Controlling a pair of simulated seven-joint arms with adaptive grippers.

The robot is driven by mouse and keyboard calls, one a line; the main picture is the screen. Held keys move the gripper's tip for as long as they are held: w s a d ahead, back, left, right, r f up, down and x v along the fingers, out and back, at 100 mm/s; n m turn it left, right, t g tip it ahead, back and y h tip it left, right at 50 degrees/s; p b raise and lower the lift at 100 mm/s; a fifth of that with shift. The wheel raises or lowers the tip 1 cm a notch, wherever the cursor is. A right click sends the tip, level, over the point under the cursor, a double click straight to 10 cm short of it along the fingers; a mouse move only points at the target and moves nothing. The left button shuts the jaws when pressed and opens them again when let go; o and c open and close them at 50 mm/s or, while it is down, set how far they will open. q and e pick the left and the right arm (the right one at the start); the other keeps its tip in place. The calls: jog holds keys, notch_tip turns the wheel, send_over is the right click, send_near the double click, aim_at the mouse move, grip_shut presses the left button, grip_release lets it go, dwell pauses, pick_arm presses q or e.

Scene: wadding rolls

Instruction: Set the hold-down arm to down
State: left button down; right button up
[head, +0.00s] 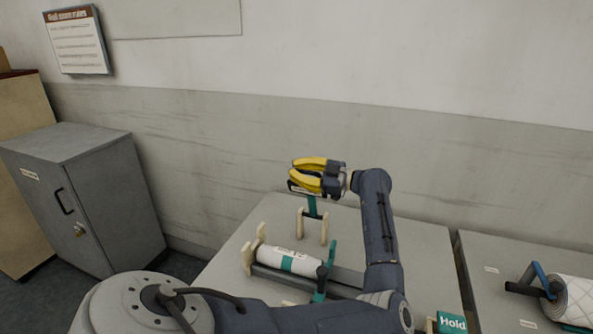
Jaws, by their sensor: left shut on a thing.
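My left gripper (308,174), with yellow fingers, is above the far part of the grey table. It is shut on the dark bar at the top of a teal upright piece, which looks like the hold-down arm (313,206). The arm stands raised, with its lower end between two pale wooden posts (300,224); its pivot is not clear. In front lies a white roll (288,260) with a teal band, in a dark cradle. A teal bracket (331,258) stands at the roll's right end. My right gripper is out of view.
A teal sign reading "Hold" (452,322) is at the table's near edge. A second table at right bears a quilted white roll (575,299) and a blue arm (539,274) with a dark handle. A grey cabinet (85,195) stands at left. The wall is behind.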

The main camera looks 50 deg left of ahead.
aim_at(320, 175)
pick_arm(q)
jog(key=c, duration=1.5)
grip_release()
jog(key=shift+o, duration=0.2)
jog(key=v, duration=1.2)
jog(key=shift+s, duration=0.1)
